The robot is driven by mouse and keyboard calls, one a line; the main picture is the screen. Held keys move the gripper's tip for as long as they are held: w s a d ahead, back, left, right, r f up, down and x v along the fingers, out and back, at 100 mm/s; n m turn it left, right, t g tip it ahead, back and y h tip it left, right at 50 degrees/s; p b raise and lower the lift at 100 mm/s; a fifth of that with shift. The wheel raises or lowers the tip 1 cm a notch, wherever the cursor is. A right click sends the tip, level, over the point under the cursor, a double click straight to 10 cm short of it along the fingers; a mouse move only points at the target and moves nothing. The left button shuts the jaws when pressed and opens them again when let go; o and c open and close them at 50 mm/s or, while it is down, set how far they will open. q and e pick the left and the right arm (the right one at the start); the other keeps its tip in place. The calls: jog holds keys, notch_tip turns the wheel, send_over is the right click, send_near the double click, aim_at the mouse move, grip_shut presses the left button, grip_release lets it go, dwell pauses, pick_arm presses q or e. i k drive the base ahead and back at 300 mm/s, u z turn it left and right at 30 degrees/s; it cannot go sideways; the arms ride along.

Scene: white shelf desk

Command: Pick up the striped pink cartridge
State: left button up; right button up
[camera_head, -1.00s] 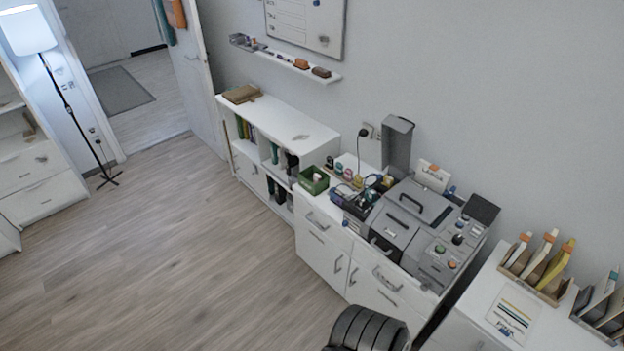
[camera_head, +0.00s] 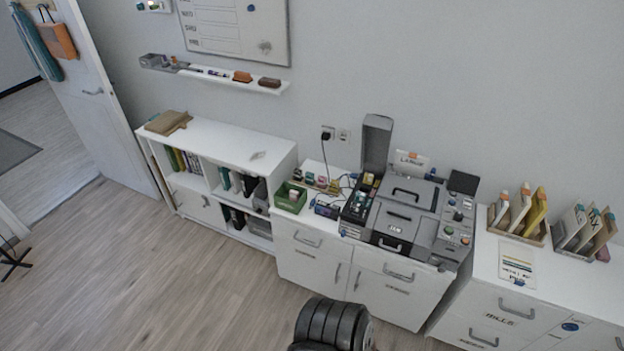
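A row of small coloured cartridges (camera_head: 316,181) stands at the back of the white cabinet top, left of the grey machine. One of them looks pinkish, but they are too small to tell which is striped pink. A green box (camera_head: 290,197) with small items in it sits just left of and in front of the row. Neither of my grippers is in view.
The grey machine (camera_head: 405,215) with a raised lid fills the right of the cabinet top (camera_head: 318,220). Cables lie between it and the cartridges. A low bookcase (camera_head: 225,142) stands left, and a cabinet (camera_head: 540,280) with file holders right.

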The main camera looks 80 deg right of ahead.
aim_at(322, 181)
jog(key=z, duration=0.35)
jog(key=i, duration=1.7)
jog(key=z, duration=1.6)
jog(key=i, duration=0.85)
jog(key=z, duration=1.05)
